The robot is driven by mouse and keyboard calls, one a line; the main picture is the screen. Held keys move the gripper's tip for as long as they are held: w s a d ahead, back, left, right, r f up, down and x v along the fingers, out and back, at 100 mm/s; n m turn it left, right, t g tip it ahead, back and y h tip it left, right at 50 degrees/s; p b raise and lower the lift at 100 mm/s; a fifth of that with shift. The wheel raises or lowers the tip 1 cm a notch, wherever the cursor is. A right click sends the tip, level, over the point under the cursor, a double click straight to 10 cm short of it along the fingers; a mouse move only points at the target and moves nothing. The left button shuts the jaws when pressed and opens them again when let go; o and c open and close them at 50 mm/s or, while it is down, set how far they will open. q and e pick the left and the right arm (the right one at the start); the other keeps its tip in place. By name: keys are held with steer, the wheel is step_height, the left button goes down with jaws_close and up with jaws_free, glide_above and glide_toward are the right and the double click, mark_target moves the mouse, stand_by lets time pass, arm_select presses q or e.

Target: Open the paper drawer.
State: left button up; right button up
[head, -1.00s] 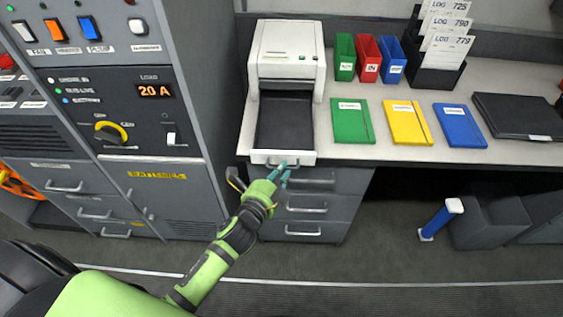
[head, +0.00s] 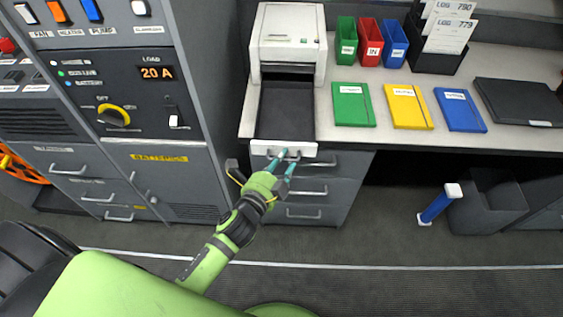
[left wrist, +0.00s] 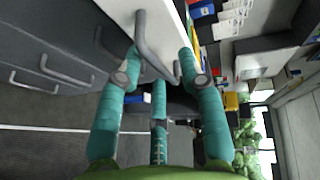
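The paper drawer is the dark tray (head: 285,112) standing out below the slot of the white printer (head: 287,40). Its white front (head: 309,149) carries a grey handle, seen large in the left wrist view (left wrist: 148,42). My left gripper (head: 283,156) is at this handle, its teal fingers pointing at the front. In the left wrist view my left gripper (left wrist: 158,62) has fingers on both sides of the handle and seems closed on it, though the contact is partly hidden. My right gripper is not in view.
Green (head: 353,104), yellow (head: 406,107) and blue (head: 460,110) folders lie right of the tray. Grey desk drawers (head: 308,191) sit below it. A tall control cabinet (head: 150,110) stands close on the left. Open floor (head: 390,240) lies in front.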

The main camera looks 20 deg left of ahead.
arm_select(q)
steer(key=v, duration=1.2)
stand_by(0.3)
steer(key=s+a+f+n+g, duration=0.1)
steer(key=s+f+n+g, duration=0.2)
steer(key=f, duration=0.7)
steer(key=s+f+n+g+y, duration=0.1)
steer(key=s+f+n+g, duration=0.2)
steer(key=f, duration=0.7)
steer(key=s+a+f+n+g, duration=0.15)
steer(key=s+f, duration=0.25)
steer(key=f, duration=0.6)
steer(key=s+a+f+n+g, duration=0.1)
steer(key=s+f+n+g, duration=0.2)
steer(key=s+f, duration=0.3)
steer(key=s+a+f+n+g+y, duration=0.1)
steer(key=s+f+n+g, duration=0.3)
steer(key=s, duration=0.9)
step_height(320, 180, down, 3)
steer(key=shift+a+n, duration=0.55)
steer(key=shift+n, duration=0.2)
steer(key=shift+d, duration=0.1)
